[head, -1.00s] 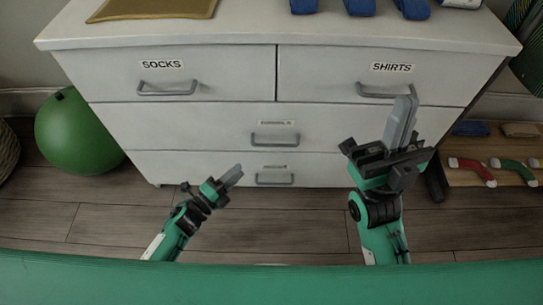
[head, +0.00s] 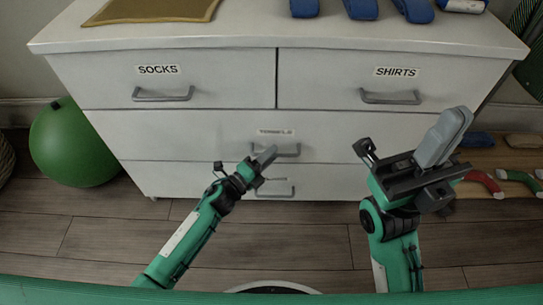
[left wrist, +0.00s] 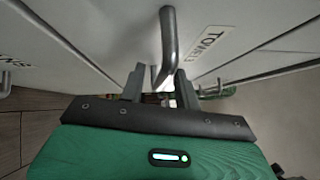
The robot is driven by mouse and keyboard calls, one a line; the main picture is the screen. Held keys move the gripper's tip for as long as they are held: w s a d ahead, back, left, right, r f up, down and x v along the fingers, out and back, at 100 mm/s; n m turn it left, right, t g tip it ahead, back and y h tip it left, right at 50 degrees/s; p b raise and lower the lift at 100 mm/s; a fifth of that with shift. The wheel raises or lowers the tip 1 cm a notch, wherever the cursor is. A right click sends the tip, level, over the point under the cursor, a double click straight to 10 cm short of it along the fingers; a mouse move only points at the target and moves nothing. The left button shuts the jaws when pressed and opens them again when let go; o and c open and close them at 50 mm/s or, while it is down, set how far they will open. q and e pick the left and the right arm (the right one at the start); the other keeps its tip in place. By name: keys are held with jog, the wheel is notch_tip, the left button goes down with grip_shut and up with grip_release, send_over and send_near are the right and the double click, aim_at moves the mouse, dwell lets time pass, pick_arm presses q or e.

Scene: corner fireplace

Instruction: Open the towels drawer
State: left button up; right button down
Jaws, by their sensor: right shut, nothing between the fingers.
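The towels drawer (head: 180,128) is the wide middle drawer of the white dresser and is shut. Its label (head: 276,132) is small in the head view but reads TOWELS in the left wrist view (left wrist: 209,41). Its grey bar handle (head: 288,150) is partly covered by my left gripper (head: 265,157). In the left wrist view the handle (left wrist: 168,45) reaches down between the two spread fingers of my left gripper (left wrist: 160,88), with gaps beside it. My right gripper (head: 443,138) is shut and empty, in front of the dresser's right side.
The socks drawer (head: 200,75) and shirts drawer (head: 450,75) are shut above. A bottom drawer (head: 170,178) is below, also shut. A green ball (head: 70,145) is on the floor at left. A low wooden shelf (head: 510,160) with socks is at right.

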pick_arm(q)
jog(key=shift+w+d+r, duration=0.1)
jog(key=shift+w+d, duration=0.2)
jog(key=shift+d, duration=0.05)
jog(key=shift+c, duration=0.2)
grip_shut()
jog(key=shift+s, duration=0.15)
